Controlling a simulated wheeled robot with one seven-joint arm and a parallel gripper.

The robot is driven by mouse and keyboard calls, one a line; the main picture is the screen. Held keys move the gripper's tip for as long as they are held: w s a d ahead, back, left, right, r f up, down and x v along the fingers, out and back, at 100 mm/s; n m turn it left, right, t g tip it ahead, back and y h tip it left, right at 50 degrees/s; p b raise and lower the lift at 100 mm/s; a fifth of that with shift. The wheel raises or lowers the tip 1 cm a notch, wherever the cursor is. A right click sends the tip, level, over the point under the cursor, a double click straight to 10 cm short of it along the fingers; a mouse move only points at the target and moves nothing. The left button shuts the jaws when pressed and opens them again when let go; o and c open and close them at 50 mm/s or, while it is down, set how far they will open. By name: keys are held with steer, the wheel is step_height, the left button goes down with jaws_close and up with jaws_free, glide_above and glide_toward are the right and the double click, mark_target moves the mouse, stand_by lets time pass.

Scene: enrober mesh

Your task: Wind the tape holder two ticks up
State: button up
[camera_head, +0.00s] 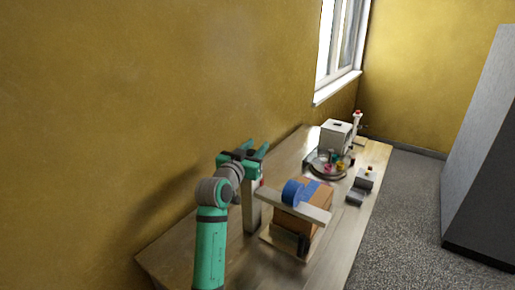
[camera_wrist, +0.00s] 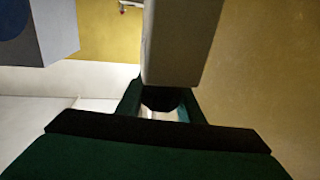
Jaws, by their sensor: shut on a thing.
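The tape holder has a pale upright post (camera_head: 251,208), a pale crossbar (camera_head: 318,213) and a blue tape roll (camera_head: 294,191) above an orange-brown box (camera_head: 313,190). My gripper (camera_head: 248,154) is at the top of the post. In the wrist view its green fingers (camera_wrist: 161,108) are shut on a dark rounded knob (camera_wrist: 160,98). A pale post end (camera_wrist: 180,45) stands in front of it and hides part of the hold. A grey block with a bluish round face (camera_wrist: 40,32) shows at the upper left.
The wooden table (camera_head: 345,250) runs along a yellow wall close behind my arm. A round tray (camera_head: 328,166) with small coloured pieces, a white machine (camera_head: 335,137) and grey blocks (camera_head: 357,190) stand farther back. The table's right front strip is clear.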

steer(key=shift+w+a+n+t+y, duration=0.15)
steer(key=shift+n+t+y, duration=0.1)
steer(key=shift+n+y, duration=0.4)
steer(key=shift+s+a+n+t+y, duration=0.1)
steer(key=shift+a+n+t+y, duration=0.2)
steer(key=shift+y, duration=0.5)
steer(key=shift+w+a+n+t+y, duration=0.1)
steer(key=shift+n+t+y, duration=0.05)
steer(key=shift+n+y, duration=0.5)
steer(key=shift+y, duration=0.3)
steer(key=o, duration=1.1)
steer(key=shift+c, duration=0.2)
steer(key=s+a, duration=0.1)
steer(key=s, duration=0.9)
steer(key=shift+s+a, duration=0.35)
steer(key=shift+f, duration=0.1)
